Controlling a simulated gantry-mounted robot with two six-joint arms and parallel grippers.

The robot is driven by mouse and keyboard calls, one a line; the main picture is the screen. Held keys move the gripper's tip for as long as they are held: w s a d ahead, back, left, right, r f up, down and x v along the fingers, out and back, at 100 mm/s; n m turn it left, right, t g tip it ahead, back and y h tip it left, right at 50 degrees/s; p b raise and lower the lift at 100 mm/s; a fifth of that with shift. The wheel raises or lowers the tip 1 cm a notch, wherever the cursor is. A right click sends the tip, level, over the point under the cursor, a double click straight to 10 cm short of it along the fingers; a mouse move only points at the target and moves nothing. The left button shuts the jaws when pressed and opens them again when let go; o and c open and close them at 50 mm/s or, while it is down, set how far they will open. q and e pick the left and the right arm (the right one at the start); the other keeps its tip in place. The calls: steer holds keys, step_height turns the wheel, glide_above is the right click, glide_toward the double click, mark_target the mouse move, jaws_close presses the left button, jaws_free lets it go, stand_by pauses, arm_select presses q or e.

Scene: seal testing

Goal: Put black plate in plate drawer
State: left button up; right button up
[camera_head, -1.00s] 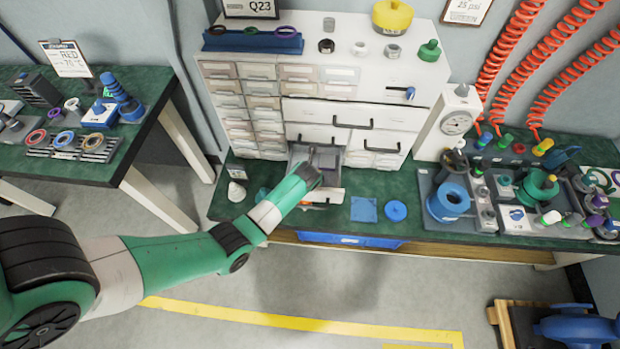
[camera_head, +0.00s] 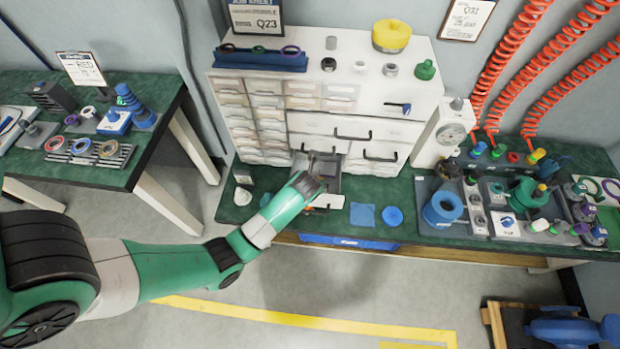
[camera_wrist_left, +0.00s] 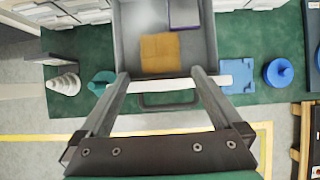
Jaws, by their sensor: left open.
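My left gripper (camera_wrist_left: 160,75) is open over the front of a pulled-out grey drawer (camera_wrist_left: 131,45), its fingers apart on either side above the white drawer front. The drawer handle (camera_wrist_left: 168,101) lies between the fingers. In the head view my left gripper (camera_head: 324,170) partly hides the drawer. My right gripper is not in view.
On the green bench, a blue square plate (camera_head: 362,215) and a blue disc (camera_head: 393,217) lie right of the drawer. A white cone (camera_head: 242,196) stands left of it. The white drawer cabinet (camera_head: 360,85) rises behind.

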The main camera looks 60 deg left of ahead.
arm_select(q)
steer(key=shift+v, duration=0.95)
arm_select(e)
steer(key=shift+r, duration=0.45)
